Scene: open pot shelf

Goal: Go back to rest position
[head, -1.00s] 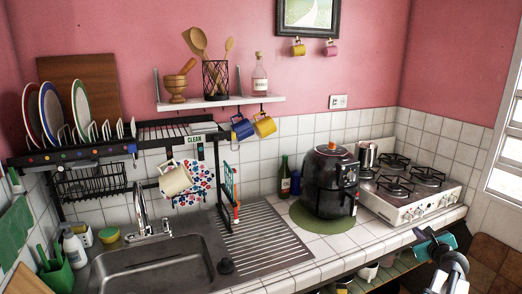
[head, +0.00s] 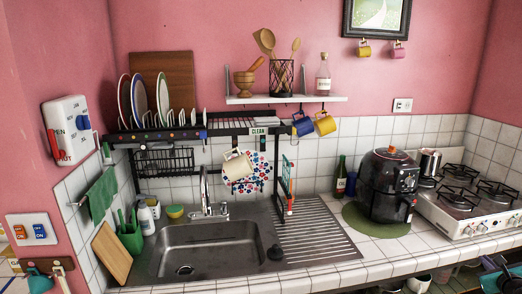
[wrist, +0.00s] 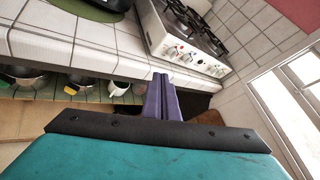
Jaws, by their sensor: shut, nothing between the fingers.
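My gripper (wrist: 161,82) shows in the wrist view with its two purple fingers together and nothing between them. It points toward the front of the counter, near the stove's corner. In the head view, only a teal part of my arm shows at the lower right edge; the fingers cannot be made out there. The open shelf (wrist: 50,99) under the counter lies to the left of the fingers in the wrist view. Pots and a white mug (wrist: 118,88) stand on it.
The white stove (wrist: 182,50) stands close beyond the fingers; it also shows in the head view (head: 470,226). The tiled counter edge (wrist: 75,54) runs along the shelf's top. A black air fryer (head: 388,188), a sink (head: 185,268) and a dish rack (head: 160,137) line the counter.

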